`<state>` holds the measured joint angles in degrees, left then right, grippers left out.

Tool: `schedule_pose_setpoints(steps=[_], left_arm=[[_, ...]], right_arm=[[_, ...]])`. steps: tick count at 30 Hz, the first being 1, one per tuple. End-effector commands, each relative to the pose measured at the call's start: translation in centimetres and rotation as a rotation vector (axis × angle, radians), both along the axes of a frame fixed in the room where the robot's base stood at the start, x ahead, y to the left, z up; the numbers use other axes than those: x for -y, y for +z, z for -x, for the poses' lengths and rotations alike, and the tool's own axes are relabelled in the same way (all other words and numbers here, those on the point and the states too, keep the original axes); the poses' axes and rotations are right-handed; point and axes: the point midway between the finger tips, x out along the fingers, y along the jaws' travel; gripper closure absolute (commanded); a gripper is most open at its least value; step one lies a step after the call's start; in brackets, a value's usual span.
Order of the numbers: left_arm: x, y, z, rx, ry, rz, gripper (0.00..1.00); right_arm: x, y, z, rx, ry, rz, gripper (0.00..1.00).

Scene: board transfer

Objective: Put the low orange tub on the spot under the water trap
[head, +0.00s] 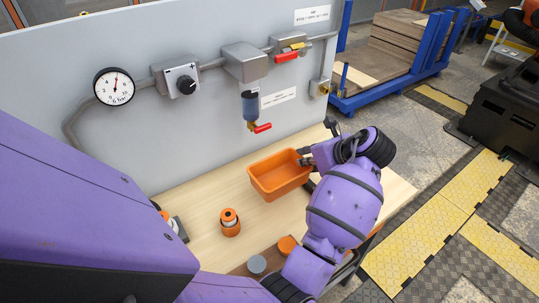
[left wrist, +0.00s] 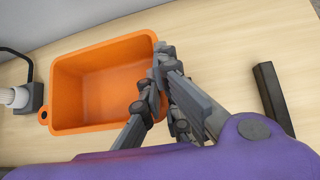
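The low orange tub (head: 279,178) is on or just above the wooden bench, in front of the panel; I cannot tell whether it touches the bench. My left gripper (head: 304,160) is at its right end. In the left wrist view, the fingers (left wrist: 152,88) close around the right wall of the tub (left wrist: 90,122), which looks empty. The water trap (head: 250,107), a blue-grey bowl with a red-handled drain valve, hangs on the panel, above and left of the tub. No marked spot shows beneath it. My right gripper is not in view.
An orange-and-white container (head: 230,223) stands on the bench left of the tub. Grey and orange round pieces (head: 257,265) sit near the front edge. A dark bar (left wrist: 272,98) lies right of the tub.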

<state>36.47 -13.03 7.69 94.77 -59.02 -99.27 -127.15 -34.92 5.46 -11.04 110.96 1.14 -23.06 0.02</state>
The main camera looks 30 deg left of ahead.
Motion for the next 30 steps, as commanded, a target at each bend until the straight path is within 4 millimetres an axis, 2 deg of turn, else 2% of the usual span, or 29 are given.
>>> schedule_pose_setpoints(steps=[1, 9, 16, 17, 19, 25, 30], left_arm=[[-1.4, 0.2, -0.6, 0.003, 0.002, -0.002, 1.00], [-8.1, 0.2, -3.3, 0.002, 0.001, -0.001, 1.00], [-12.8, 0.1, -5.3, -0.001, -0.001, 0.000, 1.00], [-13.2, 0.1, -5.5, 0.001, -0.002, 0.000, 1.00], [-13.0, -1.4, -5.4, -0.006, -0.004, 0.003, 1.00], [-13.0, -2.8, -5.3, -0.004, -0.003, 0.001, 1.00], [-12.9, -5.8, -5.3, -0.006, -0.003, 0.002, 1.00]], right_arm=[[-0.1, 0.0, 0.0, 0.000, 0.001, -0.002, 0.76], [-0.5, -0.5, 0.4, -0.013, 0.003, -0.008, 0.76], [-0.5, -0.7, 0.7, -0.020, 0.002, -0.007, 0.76], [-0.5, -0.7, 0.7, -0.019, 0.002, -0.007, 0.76], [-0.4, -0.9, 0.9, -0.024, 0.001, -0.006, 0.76], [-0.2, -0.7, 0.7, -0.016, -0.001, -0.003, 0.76], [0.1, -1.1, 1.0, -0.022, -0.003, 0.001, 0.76]])
